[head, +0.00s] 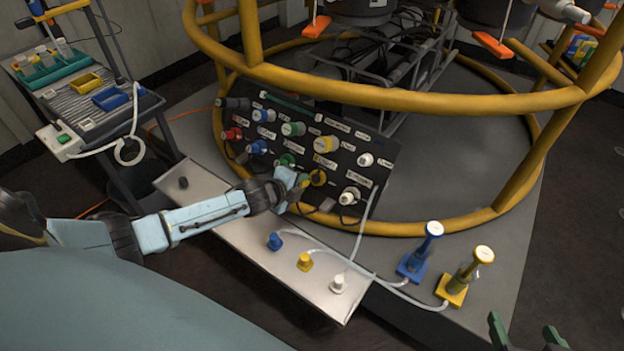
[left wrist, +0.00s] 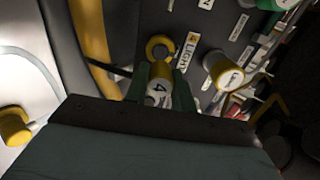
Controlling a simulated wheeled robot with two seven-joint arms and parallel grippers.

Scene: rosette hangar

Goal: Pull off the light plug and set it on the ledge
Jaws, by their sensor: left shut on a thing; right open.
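My left gripper (head: 297,184) is shut on the yellow light plug, marked 4, which shows between the green fingers in the left wrist view (left wrist: 157,92). In that view a yellow socket ring (left wrist: 160,47) with a dark centre sits beside the LIGHT label, and the plug appears apart from it. In the head view the ring (head: 318,177) is on the black panel (head: 345,145), just right of my gripper. The metal ledge (head: 225,215) runs along the front of the panel, below my left arm. My right gripper (head: 525,337) is open and empty at the bottom right.
A dark plug (head: 183,183), a blue plug (head: 274,241), a yellow plug (head: 304,262) and a white plug (head: 338,284) stand on the ledge. White hoses run from some plugs. Yellow rails (head: 400,92) surround the panel. Bare ledge lies between the dark and blue plugs.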

